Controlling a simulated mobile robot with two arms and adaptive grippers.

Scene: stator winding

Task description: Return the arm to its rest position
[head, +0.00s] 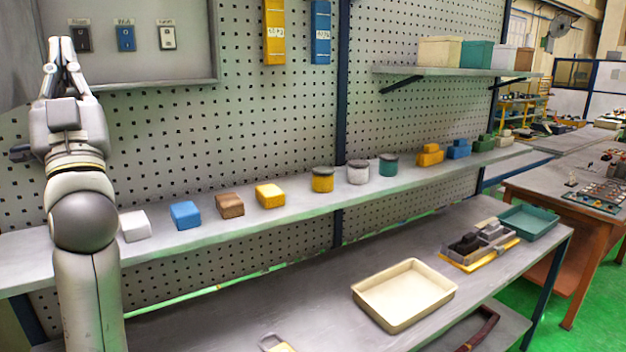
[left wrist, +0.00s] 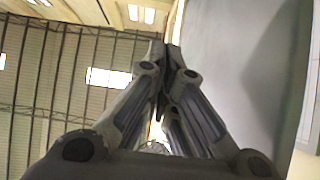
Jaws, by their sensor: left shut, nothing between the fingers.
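My left arm rises at the left of the head view, with its gripper (head: 62,52) pointing up in front of the grey switch panel (head: 150,65). The gripper is shut and empty, and its tips are close to the left edge of the dark switch (head: 81,39). In the left wrist view the two fingers (left wrist: 168,55) meet at their tips with nothing between them. That view looks up toward the roof, with a grey panel surface at the right. My right gripper is in neither view.
A shelf (head: 300,205) carries several small boxes and round jars beside my left arm. Below it, the workbench (head: 250,300) holds a cream tray (head: 404,294), a green tray (head: 528,222) and a yellow-edged fixture (head: 480,262). The air in front of the pegboard is clear.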

